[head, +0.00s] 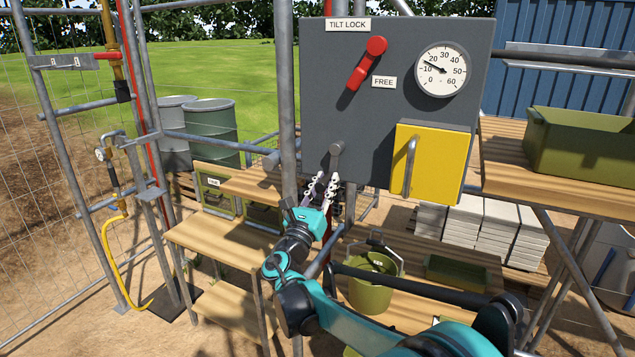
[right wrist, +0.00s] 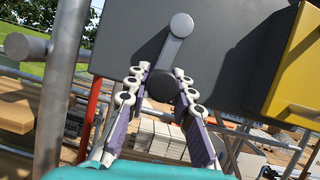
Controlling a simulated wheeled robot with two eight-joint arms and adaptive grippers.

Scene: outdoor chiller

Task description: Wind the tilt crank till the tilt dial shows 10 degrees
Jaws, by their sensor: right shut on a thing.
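The grey tilt crank (head: 336,150) is on the lower left of the dark control panel (head: 325,100); its arm hangs down, slightly left. In the right wrist view the crank's pivot (right wrist: 181,25) is above its dark round knob (right wrist: 162,86). My right gripper (head: 321,182) is shut on the knob, one finger on each side, also in the right wrist view (right wrist: 161,88). The tilt dial (head: 443,71) has a black needle pointing up-left, between 10 and 20. The red tilt lock lever (head: 367,63) slants down-left beside the FREE label (head: 384,82). My left gripper is out of view.
A yellow box with a grey handle (head: 433,160) juts out right of the crank. A vertical grey pole (head: 286,90) stands close on the left. A green bucket (head: 372,291) is below, and a green crate (head: 580,142) is on the right shelf.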

